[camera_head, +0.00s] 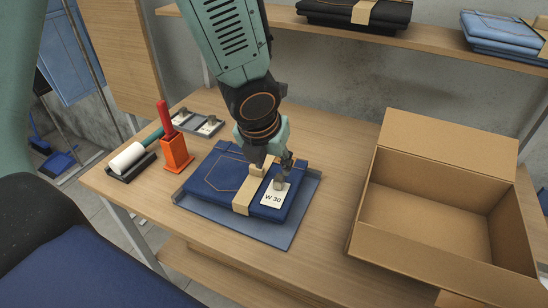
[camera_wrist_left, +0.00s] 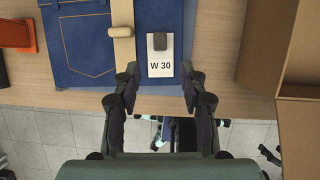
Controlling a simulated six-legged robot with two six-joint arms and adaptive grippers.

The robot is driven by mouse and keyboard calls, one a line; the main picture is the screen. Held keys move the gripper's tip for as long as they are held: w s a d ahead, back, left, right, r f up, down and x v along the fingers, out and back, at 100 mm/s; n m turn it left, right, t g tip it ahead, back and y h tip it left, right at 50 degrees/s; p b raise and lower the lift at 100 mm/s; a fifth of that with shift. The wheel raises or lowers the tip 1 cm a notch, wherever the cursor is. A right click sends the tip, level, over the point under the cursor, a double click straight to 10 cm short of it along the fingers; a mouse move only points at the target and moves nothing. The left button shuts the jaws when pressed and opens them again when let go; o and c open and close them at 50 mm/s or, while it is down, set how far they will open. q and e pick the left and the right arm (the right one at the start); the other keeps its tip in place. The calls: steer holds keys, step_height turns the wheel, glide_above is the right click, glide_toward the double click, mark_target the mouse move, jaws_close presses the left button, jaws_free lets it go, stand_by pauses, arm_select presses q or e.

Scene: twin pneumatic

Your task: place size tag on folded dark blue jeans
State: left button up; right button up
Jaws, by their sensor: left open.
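The folded dark blue jeans (camera_head: 215,172) lie on a blue-grey board (camera_head: 265,237) on the table, with a tan paper band (camera_head: 243,198) around them. The white size tag (camera_head: 273,200), printed "W 30" and with a small grey knob (camera_head: 279,183), lies on the jeans just right of the band. In the left wrist view the tag (camera_wrist_left: 160,69) lies flat on the jeans (camera_wrist_left: 80,45), its knob (camera_wrist_left: 160,41) at the far end. My left gripper (camera_head: 277,163) is open above the tag, its fingers (camera_wrist_left: 160,83) on either side and apart from it. My right gripper is out of view.
An open cardboard box (camera_head: 430,205) stands on the right of the table. At the left are an orange holder (camera_head: 176,155), a white roller (camera_head: 127,157) on a dark tray and a grey tray (camera_head: 197,122). A shelf (camera_head: 345,32) with folded jeans runs behind.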

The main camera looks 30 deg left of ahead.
arm_select(q)
steer(key=p+v, duration=0.2)
steer(key=v, duration=0.1)
steer(key=shift+s+r, duration=0.1)
stand_by(0.7)
